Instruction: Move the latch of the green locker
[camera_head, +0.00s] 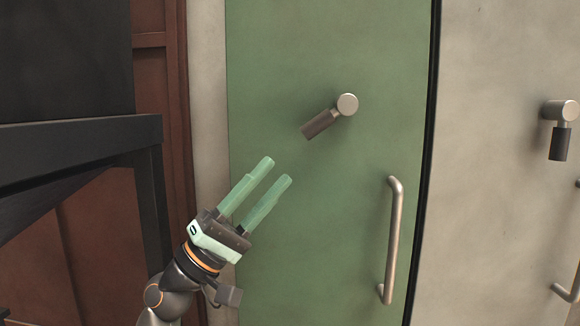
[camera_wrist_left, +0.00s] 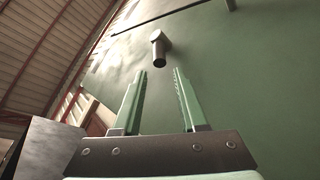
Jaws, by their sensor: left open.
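The green locker (camera_head: 290,60) has a flat green door in the middle of the head view. Its latch (camera_head: 321,122) is a round metal hub with a dark grip slanting down to the left. My left gripper (camera_head: 278,170) is open and empty, below and left of the latch, its green fingers pointing up toward it. In the left wrist view the latch (camera_wrist_left: 158,48) shows beyond and between the tips of my left gripper (camera_wrist_left: 160,72), apart from them. My right gripper is in neither view.
A vertical metal handle (camera_head: 393,240) is fixed low on the green door's right side. A pale locker (camera_head: 490,80) stands to the right with its own latch (camera_head: 560,128), grip hanging down. A dark frame (camera_head: 80,150) stands at the left.

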